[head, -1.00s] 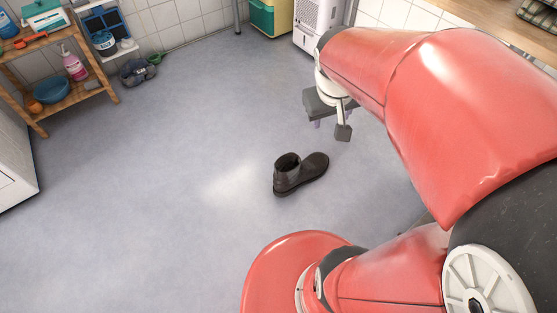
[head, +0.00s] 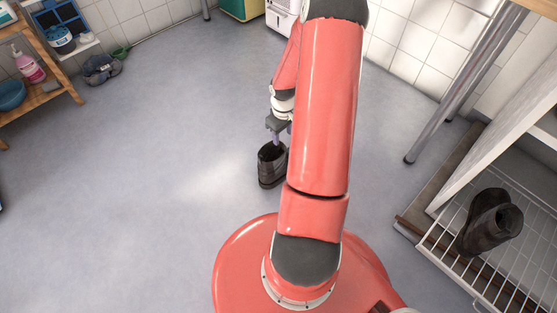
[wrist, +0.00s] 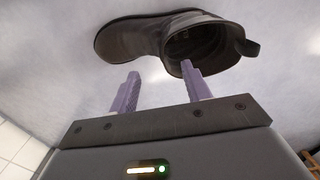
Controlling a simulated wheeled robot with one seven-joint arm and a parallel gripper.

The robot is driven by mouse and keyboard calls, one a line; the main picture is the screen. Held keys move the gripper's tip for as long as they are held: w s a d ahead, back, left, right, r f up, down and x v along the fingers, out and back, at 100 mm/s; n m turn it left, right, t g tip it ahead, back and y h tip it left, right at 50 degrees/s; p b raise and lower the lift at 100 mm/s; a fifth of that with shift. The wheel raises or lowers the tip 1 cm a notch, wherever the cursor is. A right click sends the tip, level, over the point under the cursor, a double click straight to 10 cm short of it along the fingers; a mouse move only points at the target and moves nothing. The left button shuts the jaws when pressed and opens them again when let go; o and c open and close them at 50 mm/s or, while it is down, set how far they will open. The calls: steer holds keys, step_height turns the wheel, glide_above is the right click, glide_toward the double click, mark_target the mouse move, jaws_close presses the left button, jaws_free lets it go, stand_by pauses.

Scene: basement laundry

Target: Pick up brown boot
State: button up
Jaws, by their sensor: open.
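A dark brown boot (head: 267,173) stands on the grey floor in the head view, partly hidden behind my arm. In the wrist view the boot (wrist: 135,40) lies across the top, with its opening and heel tab at the right. My gripper (head: 276,141) is over the boot's shaft in the head view. In the wrist view my gripper (wrist: 160,68) is open, its two purple fingers apart and pointing at the boot. The right fingertip overlaps the lower rim of the opening. I cannot tell whether it touches. Nothing is between the fingers.
A second dark boot (head: 482,228) rests on a white wire rack (head: 500,285) at the right. A metal table leg (head: 440,118) stands near it. A wooden shelf (head: 55,75) with bottles and a bowl is at the upper left. The floor left of the boot is clear.

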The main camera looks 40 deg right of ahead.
mark_target(284, 146)
steer(key=f, duration=0.2)
steer(key=f+b, duration=0.1)
steer(key=f, duration=0.1)
steer(key=f+b, duration=0.1)
steer(key=f, duration=0.2)
steer(key=shift+s, duration=0.3)
steer(key=shift+r, duration=0.1)
jaws_close()
stand_by(0.9)
